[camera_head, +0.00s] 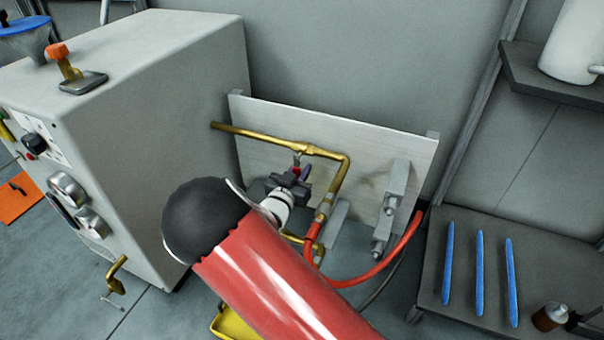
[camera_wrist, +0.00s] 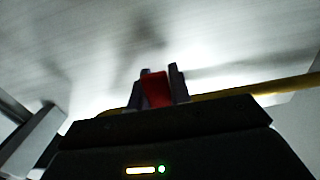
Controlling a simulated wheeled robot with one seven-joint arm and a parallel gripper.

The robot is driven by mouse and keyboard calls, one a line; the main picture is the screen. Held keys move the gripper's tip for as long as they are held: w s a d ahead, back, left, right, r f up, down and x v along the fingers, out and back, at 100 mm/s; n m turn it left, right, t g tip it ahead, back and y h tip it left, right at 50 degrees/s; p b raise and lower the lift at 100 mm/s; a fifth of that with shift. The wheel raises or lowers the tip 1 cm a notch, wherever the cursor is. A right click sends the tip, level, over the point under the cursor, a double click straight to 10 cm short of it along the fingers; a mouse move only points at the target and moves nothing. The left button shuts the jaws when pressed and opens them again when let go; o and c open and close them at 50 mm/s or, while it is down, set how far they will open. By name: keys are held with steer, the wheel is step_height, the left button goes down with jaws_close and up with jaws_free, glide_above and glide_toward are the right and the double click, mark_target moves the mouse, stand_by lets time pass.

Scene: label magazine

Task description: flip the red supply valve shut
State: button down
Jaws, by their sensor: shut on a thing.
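The red supply valve's handle (camera_wrist: 157,91) sits between my gripper's two fingers in the wrist view. In the head view only a small red bit of the handle (camera_head: 296,159) shows, just below the brass pipe (camera_head: 262,137) in front of the pale backboard (camera_head: 380,144). My gripper (camera_head: 301,173) is shut on the handle; its fingers also show in the wrist view (camera_wrist: 159,86). The valve's body is mostly hidden, and I cannot tell the handle's exact angle.
A large grey machine cabinet (camera_head: 150,110) stands close on the left. A red hose (camera_head: 385,263) curves below the backboard. Grey fittings (camera_head: 392,205) are mounted at its right. A low shelf (camera_head: 465,290) with blue rods (camera_head: 479,275) stands at the right. My red arm covers the lower middle.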

steer(key=shift+a, duration=0.1)
stand_by(0.3)
steer(key=c, duration=1.3)
jaws_free()
